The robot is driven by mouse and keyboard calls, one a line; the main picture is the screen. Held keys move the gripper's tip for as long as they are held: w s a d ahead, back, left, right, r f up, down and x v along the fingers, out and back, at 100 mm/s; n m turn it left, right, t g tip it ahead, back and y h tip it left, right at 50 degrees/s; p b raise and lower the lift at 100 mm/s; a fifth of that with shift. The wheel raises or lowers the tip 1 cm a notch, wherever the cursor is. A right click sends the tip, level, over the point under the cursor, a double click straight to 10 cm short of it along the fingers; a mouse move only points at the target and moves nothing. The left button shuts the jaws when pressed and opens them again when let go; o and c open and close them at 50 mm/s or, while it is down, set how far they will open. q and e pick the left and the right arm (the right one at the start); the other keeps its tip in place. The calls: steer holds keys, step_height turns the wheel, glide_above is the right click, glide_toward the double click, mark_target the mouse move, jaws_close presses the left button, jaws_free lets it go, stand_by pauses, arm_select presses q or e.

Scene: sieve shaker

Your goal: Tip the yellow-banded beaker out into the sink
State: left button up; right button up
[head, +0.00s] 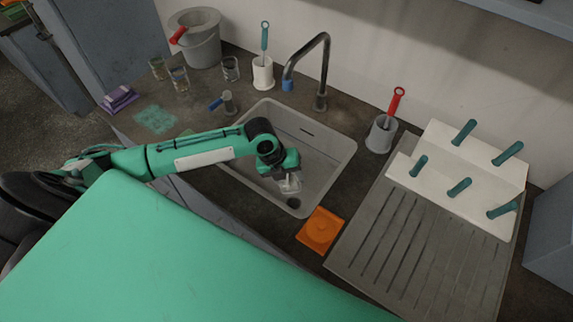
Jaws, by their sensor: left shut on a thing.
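My left gripper (290,183) is inside the opening of the grey sink (335,160), low over the basin near the dark drain. It is shut on a small, pale glass beaker (292,187), mostly hidden by the gripper. I cannot make out a yellow band on it, its exact tilt, or any contents. Three other glass beakers stand on the counter at the back left: a left one (157,68), a middle one (179,79) and a right one (230,69). My right gripper is not in view.
A curved tap (325,70) rises behind the sink. A grey bucket (203,45), a white brush holder (263,74) and a grey pot (381,135) stand around it. An orange block (320,231) lies in front of the sink, beside the ribbed drainboard (400,250) and white peg rack (470,165).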

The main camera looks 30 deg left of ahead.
arm_select(q)
steer(key=shift+w+a+r+g+h+p, duration=0.35)
steer(key=shift+w+r+g+h, duration=0.15)
steer(key=shift+w+g+h, duration=0.25)
stand_by(0.8)
steer(key=shift+w+a+r+n+g+h, duration=0.15)
steer(key=shift+r+n+g+h, duration=0.2)
steer(key=shift+g, duration=0.4)
stand_by(0.9)
steer(key=s+f+t+y, duration=0.1)
steer(key=s+d+t+b, duration=0.1)
steer(key=shift+d+f+t+y, duration=0.1)
steer(key=shift+f+t+y, duration=0.3)
steer(key=shift+r+m, duration=0.1)
steer(key=shift+m, duration=0.35)
steer(key=shift+w, duration=0.1)
steer(key=shift+t+y, duration=0.3)
